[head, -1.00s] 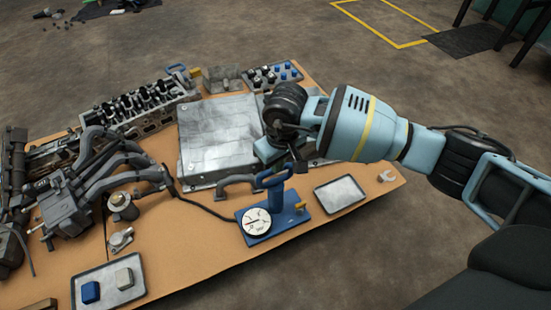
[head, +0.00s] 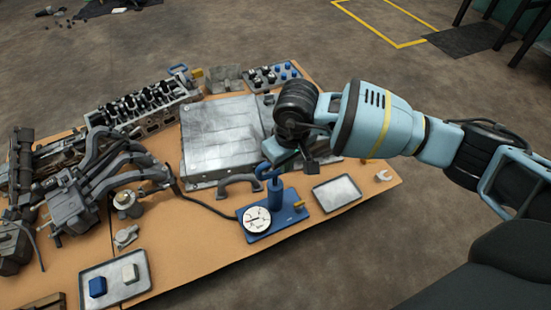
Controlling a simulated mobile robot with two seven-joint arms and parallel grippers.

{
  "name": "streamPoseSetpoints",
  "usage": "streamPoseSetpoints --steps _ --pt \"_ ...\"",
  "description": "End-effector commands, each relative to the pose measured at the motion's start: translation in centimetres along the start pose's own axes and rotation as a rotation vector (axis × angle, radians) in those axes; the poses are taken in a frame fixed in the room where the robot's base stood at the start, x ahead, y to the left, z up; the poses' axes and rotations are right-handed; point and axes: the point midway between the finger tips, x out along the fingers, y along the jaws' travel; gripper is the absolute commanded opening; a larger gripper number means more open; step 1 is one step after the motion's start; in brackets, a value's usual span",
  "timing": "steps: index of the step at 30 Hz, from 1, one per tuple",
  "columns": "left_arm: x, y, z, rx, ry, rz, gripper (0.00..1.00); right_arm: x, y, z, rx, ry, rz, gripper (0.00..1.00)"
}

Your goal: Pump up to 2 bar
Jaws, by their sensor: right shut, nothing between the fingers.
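The blue hand pump (head: 276,198) stands upright on a blue base on the tan table. Its blue handle (head: 268,173) sits at the top, partly covered by my gripper. A round white gauge (head: 257,219) is at the left of the base; its dark needle is too small to read as a value. A dark hose runs from the pump to the left. My right gripper (head: 289,168) is shut and empty, close at the handle; I cannot tell whether it touches it. My left gripper is out of view.
A grey metal box (head: 220,132) lies behind the pump. An empty tray (head: 337,193) is at its right, and a tray (head: 117,267) with a blue and a white block is at front left. Engine parts (head: 110,170) fill the left side.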

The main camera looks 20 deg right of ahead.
Motion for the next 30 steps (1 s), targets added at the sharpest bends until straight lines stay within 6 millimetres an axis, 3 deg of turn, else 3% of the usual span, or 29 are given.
streamPoseSetpoints --steps 3,9,30 --pt "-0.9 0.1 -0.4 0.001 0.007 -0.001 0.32 -2.4 0.0 -0.1 0.000 0.005 0.001 0.00" --pt "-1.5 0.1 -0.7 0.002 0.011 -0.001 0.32 -4.4 0.0 0.0 0.000 0.001 0.001 0.00" --pt "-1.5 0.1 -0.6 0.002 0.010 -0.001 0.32 -4.4 0.0 0.0 0.000 -0.001 0.000 0.00"
